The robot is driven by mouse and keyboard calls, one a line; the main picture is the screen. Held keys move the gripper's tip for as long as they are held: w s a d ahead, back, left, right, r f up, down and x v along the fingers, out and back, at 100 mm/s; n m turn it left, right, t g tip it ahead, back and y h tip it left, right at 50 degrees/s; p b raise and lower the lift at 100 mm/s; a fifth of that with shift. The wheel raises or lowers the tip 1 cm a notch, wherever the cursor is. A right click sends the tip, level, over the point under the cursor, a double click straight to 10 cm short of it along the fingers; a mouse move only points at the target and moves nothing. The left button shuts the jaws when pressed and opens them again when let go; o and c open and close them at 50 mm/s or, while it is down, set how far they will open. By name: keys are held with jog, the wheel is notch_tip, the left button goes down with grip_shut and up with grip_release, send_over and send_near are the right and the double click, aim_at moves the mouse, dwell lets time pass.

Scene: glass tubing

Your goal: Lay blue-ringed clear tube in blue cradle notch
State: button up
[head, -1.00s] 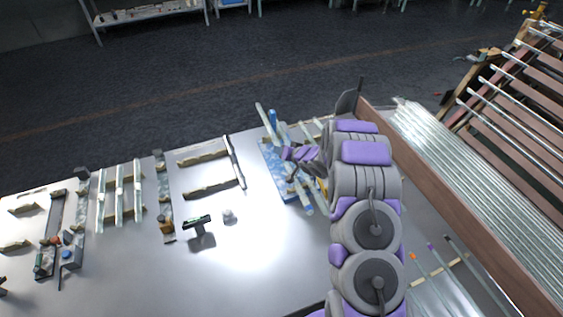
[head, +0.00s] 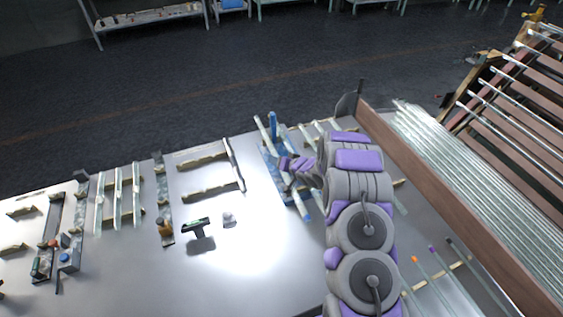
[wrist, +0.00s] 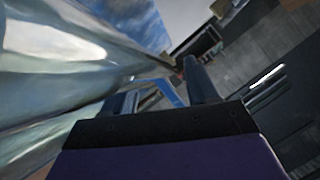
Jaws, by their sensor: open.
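The blue cradle (head: 270,163) stands on the table at centre, partly hidden by my arm and the tubing. A clear tube (head: 300,203) with a blue mark at its near end slants across the cradle area. I cannot tell whether it is seated in the notch. My gripper (head: 285,163) is over the cradle, beside the tubes. In the wrist view my gripper (wrist: 158,90) has its fingers apart. Large, blurred clear glass (wrist: 50,70) fills the left side there, close to the fingers, with a blue surface (wrist: 140,25) behind it.
A blue post (head: 273,122) rises behind the cradle. Wooden-railed racks (head: 205,190) and tubes on supports (head: 119,195) stand to the left. A brown board (head: 440,190) and a bed of glass tubes (head: 470,165) lie to the right.

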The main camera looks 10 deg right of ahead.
jog(key=shift+a, duration=0.6)
jog(key=shift+s+r, duration=0.1)
jog(key=shift+r, duration=0.05)
jog(key=s+d+r+g+h+p, duration=0.1)
jog(key=s+d+r+g+h, duration=0.3)
jog(key=s+r, duration=0.75)
jog(key=s+d+r+g+h+p, duration=0.1)
jog(key=s+d+r+h, duration=0.2)
jog(key=s+d+r, duration=0.6)
jog(key=s+a+r+g, duration=0.2)
jog(key=s+a+r, duration=0.1)
jog(key=s, duration=0.9)
jog(key=s+a+r+n+g+y, duration=0.1)
jog(key=s+a+r+g, duration=0.2)
jog(key=s, duration=1)
jog(key=s+a+r+n+g, duration=0.1)
jog(key=s+a+r, duration=0.3)
jog(key=s, duration=0.8)
jog(key=shift+s+a+r+g+y, duration=0.25)
jog(key=shift+a+g+y, duration=0.15)
jog(key=shift+a+g, duration=0.65)
